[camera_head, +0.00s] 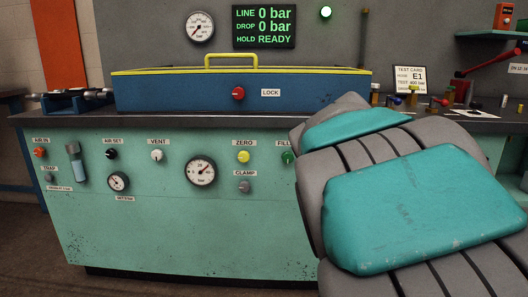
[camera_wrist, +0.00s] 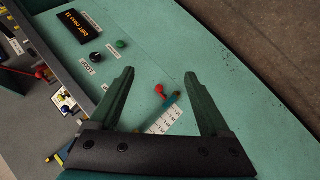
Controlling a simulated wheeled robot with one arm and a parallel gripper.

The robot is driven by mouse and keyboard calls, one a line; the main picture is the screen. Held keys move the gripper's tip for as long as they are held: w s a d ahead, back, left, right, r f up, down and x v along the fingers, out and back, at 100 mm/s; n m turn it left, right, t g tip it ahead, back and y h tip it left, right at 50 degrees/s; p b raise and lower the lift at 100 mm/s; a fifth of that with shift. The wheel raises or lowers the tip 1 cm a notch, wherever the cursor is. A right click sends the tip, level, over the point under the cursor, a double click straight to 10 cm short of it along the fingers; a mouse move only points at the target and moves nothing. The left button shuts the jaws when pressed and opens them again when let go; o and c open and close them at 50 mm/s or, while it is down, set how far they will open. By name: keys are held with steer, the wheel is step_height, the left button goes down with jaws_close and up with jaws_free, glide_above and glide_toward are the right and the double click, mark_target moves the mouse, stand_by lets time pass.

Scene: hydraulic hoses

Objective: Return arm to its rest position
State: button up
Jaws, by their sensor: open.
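My gripper (camera_wrist: 160,92) shows in the wrist view with its two green fingers spread apart and nothing between them. Beyond the fingers is the green front panel of the bench (camera_wrist: 190,50), seen at a tilt, with a red-ended lever or knob (camera_wrist: 160,90) and a white label grid. I cannot tell the exact gap between the fingertips and the panel. In the head view my arm, with teal and grey covers, fills the right side and hides part of the bench front. My gripper is not visible there.
The bench (camera_head: 180,235) carries a blue box with a yellow-edged lid (camera_head: 240,88), and its front has knobs and gauges. A display (camera_head: 264,27) reads 0 bar and READY. A test card (camera_head: 410,79) and small fittings stand at right. Floor is open at lower left.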

steer(key=s+f+m+g+y+p, duration=0.1)
steer(key=s+f+g, duration=0.1)
steer(key=s+f, duration=0.45)
steer(key=s+f+m+g+y+p, duration=0.1)
steer(key=s+f+g, duration=0.15)
steer(key=s, duration=0.75)
steer(key=s+a+f+m+g+y, duration=0.1)
steer(key=s+a+f+g+y, duration=0.1)
steer(key=s, duration=0.7)
steer(key=s+a+f+m+g+y+p, duration=0.1)
steer(key=s+a+f+g+y, duration=0.1)
steer(key=s+a+f, duration=0.3)
steer(key=s, duration=0.4)
steer(key=shift+s+a+f+y, duration=0.3)
steer(key=shift+s, duration=0.05)
